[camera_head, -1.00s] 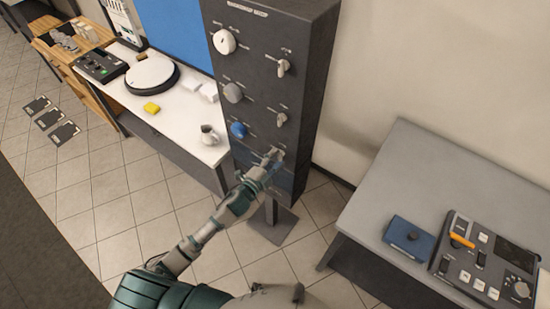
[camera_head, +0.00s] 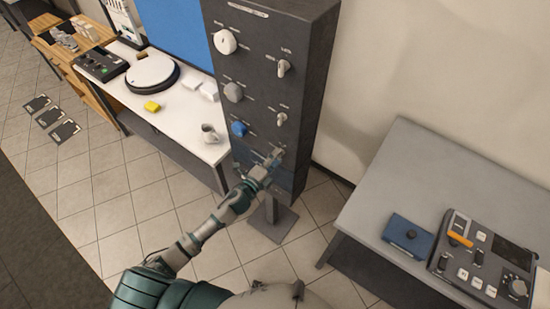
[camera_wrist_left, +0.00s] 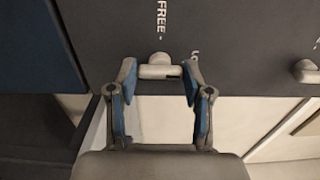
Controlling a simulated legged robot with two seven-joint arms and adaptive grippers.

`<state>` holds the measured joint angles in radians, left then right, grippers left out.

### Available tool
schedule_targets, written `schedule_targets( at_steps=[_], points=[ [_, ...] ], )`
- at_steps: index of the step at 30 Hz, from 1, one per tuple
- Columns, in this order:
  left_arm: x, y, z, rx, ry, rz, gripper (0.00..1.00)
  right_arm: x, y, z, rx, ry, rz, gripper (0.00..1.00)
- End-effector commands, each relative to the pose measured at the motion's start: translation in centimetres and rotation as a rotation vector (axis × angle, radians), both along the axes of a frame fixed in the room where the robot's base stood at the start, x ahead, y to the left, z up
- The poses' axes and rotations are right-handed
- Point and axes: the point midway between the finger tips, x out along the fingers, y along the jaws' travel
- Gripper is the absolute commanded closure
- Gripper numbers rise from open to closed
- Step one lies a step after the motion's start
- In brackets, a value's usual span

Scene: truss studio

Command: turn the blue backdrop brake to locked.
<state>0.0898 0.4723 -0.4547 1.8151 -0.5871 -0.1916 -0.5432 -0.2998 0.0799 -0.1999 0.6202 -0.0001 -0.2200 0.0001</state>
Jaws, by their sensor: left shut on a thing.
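The tall dark control panel (camera_head: 300,75) has white, grey and blue knobs down its left column and small grey levers down its right. The blue knob (camera_head: 239,129) is in the lowest visible row. My left gripper (camera_head: 274,160) is at the lever beside it, the brake lever, and covers most of it in the head view. In the left wrist view, my gripper (camera_wrist_left: 159,75) is shut on the grey brake lever (camera_wrist_left: 158,71), one finger at each end. A "FREE" mark (camera_wrist_left: 161,18) is printed on the panel near the lever. My right gripper is out of view.
Another grey lever (camera_head: 281,118) sits just above on the panel, and a further one (camera_head: 284,67) higher up. A grey table (camera_head: 385,190) with a console (camera_head: 485,262) stands right.

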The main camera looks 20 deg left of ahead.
Motion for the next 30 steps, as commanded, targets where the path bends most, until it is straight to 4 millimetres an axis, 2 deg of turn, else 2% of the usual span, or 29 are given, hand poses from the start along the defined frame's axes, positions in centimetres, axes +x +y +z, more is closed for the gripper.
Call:
schedule_targets(
  at_steps=[5,6,9,20,23,30],
  points=[
    [-0.2,-0.1,-0.5,0.005,0.007,-0.002,0.85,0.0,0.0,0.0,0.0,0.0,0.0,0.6],
    [-0.2,-0.1,-0.5,0.005,0.008,-0.002,0.48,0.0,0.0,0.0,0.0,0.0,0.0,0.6],
    [-0.2,-0.1,-0.5,0.004,0.007,-0.002,0.25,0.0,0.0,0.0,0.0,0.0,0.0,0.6],
    [-0.4,0.1,-0.3,0.0,0.004,-0.001,0.25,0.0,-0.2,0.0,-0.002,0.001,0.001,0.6],
    [-1.5,0.5,-0.4,0.001,0.006,0.0,0.25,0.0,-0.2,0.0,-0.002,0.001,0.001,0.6],
    [-6.5,2.3,-0.5,0.0,0.009,-0.001,0.25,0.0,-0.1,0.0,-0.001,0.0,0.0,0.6]
  ],
)
